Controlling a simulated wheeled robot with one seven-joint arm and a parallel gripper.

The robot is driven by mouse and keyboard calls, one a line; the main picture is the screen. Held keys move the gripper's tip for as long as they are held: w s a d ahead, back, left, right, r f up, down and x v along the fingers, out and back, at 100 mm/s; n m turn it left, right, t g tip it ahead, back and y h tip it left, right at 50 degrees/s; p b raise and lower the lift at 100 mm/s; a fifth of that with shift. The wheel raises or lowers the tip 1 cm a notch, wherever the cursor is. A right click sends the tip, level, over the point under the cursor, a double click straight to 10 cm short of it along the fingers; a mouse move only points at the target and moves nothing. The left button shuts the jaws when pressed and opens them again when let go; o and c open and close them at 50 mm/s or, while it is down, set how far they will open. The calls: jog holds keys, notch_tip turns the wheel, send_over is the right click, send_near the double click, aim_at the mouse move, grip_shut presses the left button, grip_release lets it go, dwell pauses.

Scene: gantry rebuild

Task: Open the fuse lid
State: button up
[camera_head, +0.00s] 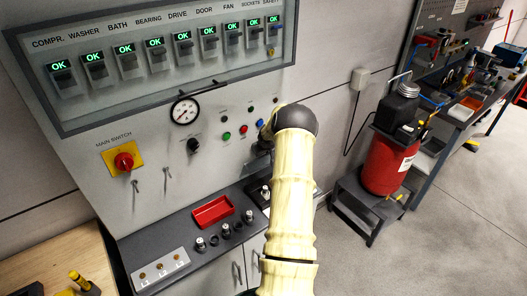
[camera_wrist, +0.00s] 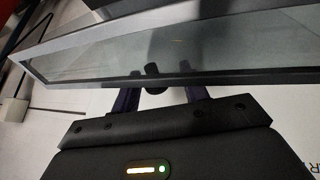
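The fuse lid (camera_head: 130,112) is a wide grey-framed glass cover at the top of the panel in the head view. It looks closed, with a row of fuse units showing "OK" behind the glass. A thin dark handle (camera_head: 205,88) sits along its lower edge. In the wrist view the lid's frame and glass (camera_wrist: 90,66) stretch across the top. My gripper (camera_wrist: 158,94) is below the lid's edge, its two dark fingers apart. A short dark cylindrical part (camera_wrist: 152,70) shows beyond and between the fingers; contact is not visible.
Below the lid are a pressure gauge (camera_head: 185,111), a red main switch (camera_head: 124,161) and several buttons. A ledge holds a red tray (camera_head: 212,211) and small parts. A red tank (camera_head: 388,160) stands at right, with open floor beyond it.

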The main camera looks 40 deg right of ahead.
jog(key=shift+s+r, duration=0.1)
jog(key=shift+r, duration=0.1)
jog(key=shift+s+r, duration=0.1)
jog(key=shift+r, duration=0.1)
jog(key=b+v, duration=0.4)
jog(key=v, duration=1.2)
jog(key=shift+a+r+b, duration=0.2)
jog(key=shift+r+b, duration=0.1)
jog(key=shift+b, duration=0.05)
jog(key=shift+a, duration=0.1)
